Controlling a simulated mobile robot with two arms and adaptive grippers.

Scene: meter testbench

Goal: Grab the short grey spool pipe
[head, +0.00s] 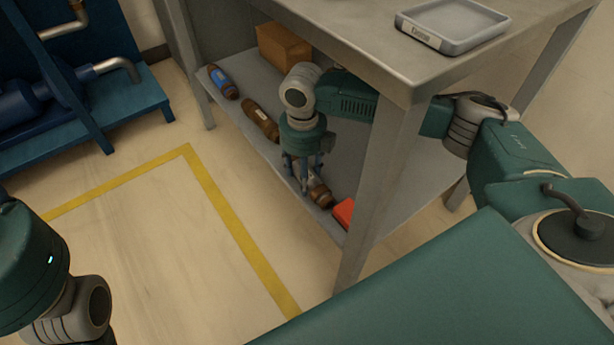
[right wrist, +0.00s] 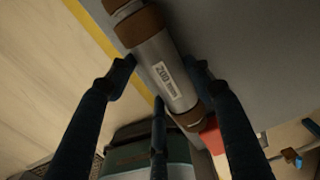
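The short grey spool pipe (head: 318,192) with brown end caps lies on the lower shelf (head: 240,103) of the metal bench. My right gripper (head: 304,182) points down at the pipe, under the bench top. In the right wrist view its dark fingers (right wrist: 158,80) are spread, with fingertips on either side of the pipe. I cannot tell whether they touch it. Only part of my left arm shows at the lower left; its gripper is out of view.
A longer brown pipe (head: 261,121), a blue-banded pipe (head: 223,82) and a cardboard box (head: 284,46) are on the shelf. A red object (head: 344,213) lies by the pipe's near end. A bench leg (head: 378,195) stands close right. A grey tray (head: 452,24) is on top.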

